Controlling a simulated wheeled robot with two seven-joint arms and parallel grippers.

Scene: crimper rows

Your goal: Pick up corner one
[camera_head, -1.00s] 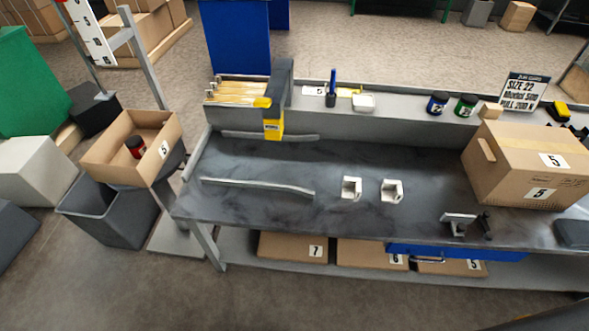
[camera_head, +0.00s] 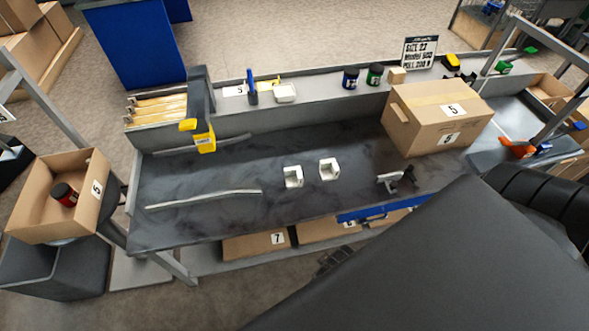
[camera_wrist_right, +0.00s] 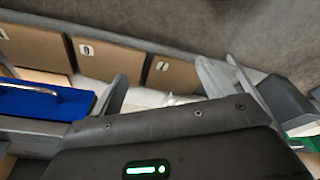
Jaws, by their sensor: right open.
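Two white corner pieces lie near the middle of the dark bench top in the head view, a left one (camera_head: 293,177) and a right one (camera_head: 329,169). Which is corner one cannot be told. My right arm, large and dark, fills the lower right of the head view. My right gripper (camera_wrist_right: 172,88) is open and empty in the right wrist view, with its fingers spread in front of the lower-shelf boxes. It is low, off the bench's front side, apart from both corners. My left gripper is not in view.
A long strip (camera_head: 203,199) lies left of the corners. A grey bracket with a black part (camera_head: 396,180) lies right of them, before a large cardboard box (camera_head: 425,130). A yellow-headed tool (camera_head: 204,140) stands at back left. Bench top around the corners is clear.

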